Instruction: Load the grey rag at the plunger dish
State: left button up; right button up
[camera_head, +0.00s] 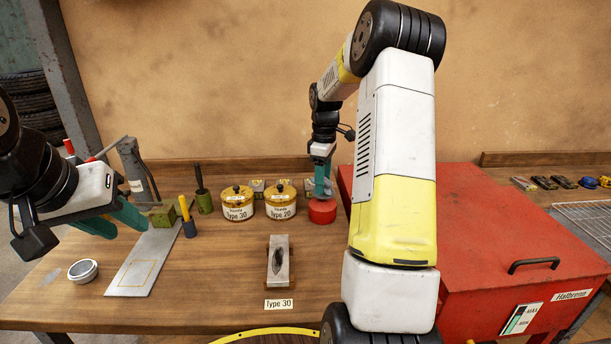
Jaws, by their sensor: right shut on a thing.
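My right gripper (322,193) has teal fingers pointing down and is shut, directly over a round red dish-topped can (322,212), which looks like the plunger dish. What it holds looks like a small grey rag, mostly hidden by the fingers. The fingertips are at the top of the red can; I cannot tell whether the rag touches it. My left gripper (115,220) is at the left over the table, its two teal fingers apart, with nothing visible between them.
Two yellow cans, Type 30 (237,205) and Type 20 (281,203), stand left of the red can. A grey block with a dark oval (279,262) lies in a wooden holder in front. A large red box (480,240) fills the right. A round tin (83,271) and grey plate (143,265) lie left.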

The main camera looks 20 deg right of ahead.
jog(key=shift+f, duration=0.8)
dwell(0.9)
dwell(0.5)
jog(key=shift+r, duration=3.55)
